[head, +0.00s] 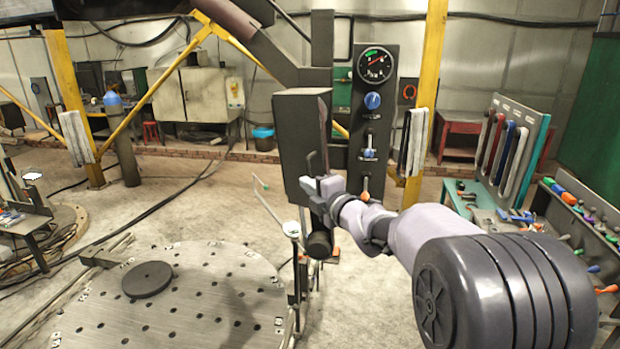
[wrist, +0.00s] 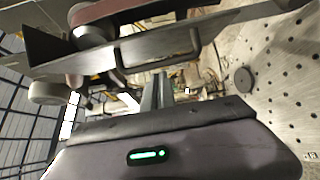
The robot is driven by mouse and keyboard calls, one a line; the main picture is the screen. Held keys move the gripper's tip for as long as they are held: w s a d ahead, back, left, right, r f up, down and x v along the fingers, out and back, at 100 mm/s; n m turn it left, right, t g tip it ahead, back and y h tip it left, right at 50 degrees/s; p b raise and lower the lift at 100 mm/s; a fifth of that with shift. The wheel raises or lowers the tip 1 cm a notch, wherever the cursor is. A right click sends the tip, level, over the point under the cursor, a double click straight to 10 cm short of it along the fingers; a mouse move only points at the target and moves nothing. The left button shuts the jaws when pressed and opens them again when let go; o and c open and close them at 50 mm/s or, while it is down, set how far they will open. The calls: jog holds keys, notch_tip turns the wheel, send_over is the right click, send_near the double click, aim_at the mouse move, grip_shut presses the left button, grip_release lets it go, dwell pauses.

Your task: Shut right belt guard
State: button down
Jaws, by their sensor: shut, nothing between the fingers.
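A dark grey box-like cover (head: 303,140) hangs on the column in the head view and may be the right belt guard; I cannot tell surely, nor how far it stands open. My gripper (head: 310,172) is at its lower front, with the fingers shut and empty. Whether they touch the cover is unclear. In the wrist view my gripper (wrist: 157,92) points at the scene beyond, below a long dark panel (wrist: 150,48) that crosses the upper part. Pale round parts, perhaps rollers (wrist: 48,92), show at its left.
A dark control panel (head: 375,118) with a gauge, a blue knob and levers stands just right of the cover. A round perforated plate (head: 200,290) with a black disc (head: 147,279) lies at the lower left. A tool bench is at the right.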

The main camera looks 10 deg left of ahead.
jog(key=shift+w, duration=0.1)
jog(key=w+d, duration=0.4)
jog(key=w, duration=0.2)
jog(key=shift+r, duration=0.25)
jog(key=shift+d, duration=0.15)
